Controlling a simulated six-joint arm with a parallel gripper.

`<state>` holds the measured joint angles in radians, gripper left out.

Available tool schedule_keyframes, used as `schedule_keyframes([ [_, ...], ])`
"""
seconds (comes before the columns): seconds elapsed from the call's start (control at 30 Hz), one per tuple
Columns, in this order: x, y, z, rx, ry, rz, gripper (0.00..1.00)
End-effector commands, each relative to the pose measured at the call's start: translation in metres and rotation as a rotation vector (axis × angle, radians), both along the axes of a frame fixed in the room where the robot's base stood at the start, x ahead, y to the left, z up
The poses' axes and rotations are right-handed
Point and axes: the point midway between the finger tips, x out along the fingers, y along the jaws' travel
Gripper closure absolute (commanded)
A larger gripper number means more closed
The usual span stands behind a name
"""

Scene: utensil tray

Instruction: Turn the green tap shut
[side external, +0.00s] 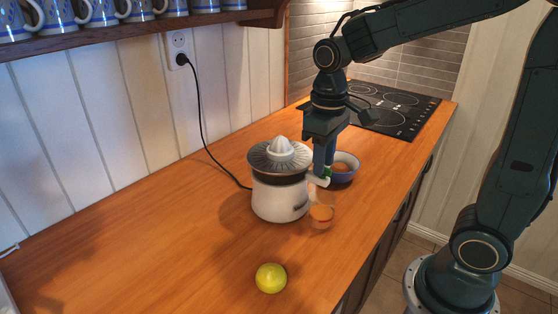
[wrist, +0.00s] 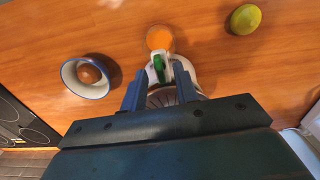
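The white citrus juicer (side external: 279,200) stands on the wooden counter, its ridged cone and dark strainer on top. Its green tap (side external: 327,172) sits on the white spout at the right side. In the wrist view the green tap (wrist: 159,68) shows upright in the picture, between my two blue fingers. My gripper (side external: 323,172) points down beside the juicer at the spout. In the wrist view my gripper (wrist: 159,76) is open, with a gap on both sides of the tap. Contact with the tap cannot be told. A glass of orange juice (side external: 321,214) stands below the spout.
A blue-rimmed bowl (side external: 353,160) with a brown round thing in it stands close behind my fingers. A yellow-green citrus fruit (side external: 271,278) lies at the front. A black cooktop (side external: 397,108) is at the back. The juicer's cord runs to a wall socket (side external: 179,43).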

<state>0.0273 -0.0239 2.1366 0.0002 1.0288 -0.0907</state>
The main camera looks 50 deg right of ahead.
Motion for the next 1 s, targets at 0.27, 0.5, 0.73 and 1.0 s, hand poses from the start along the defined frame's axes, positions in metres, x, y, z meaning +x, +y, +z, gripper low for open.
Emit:
schedule_keyframes([
  [0.27, -0.0003, 0.0, -0.0074, 0.0, 0.0, 0.0, 0.7],
  [0.5, -0.0002, 0.0, -0.0071, 0.0, 0.0, 0.0, 0.86],
  [0.73, -0.0002, 0.0, -0.0069, 0.0, 0.0, 0.0, 1.0],
  [1.0, -0.0001, 0.0, -0.0067, 0.0, 0.0, -0.029, 1.0],
])
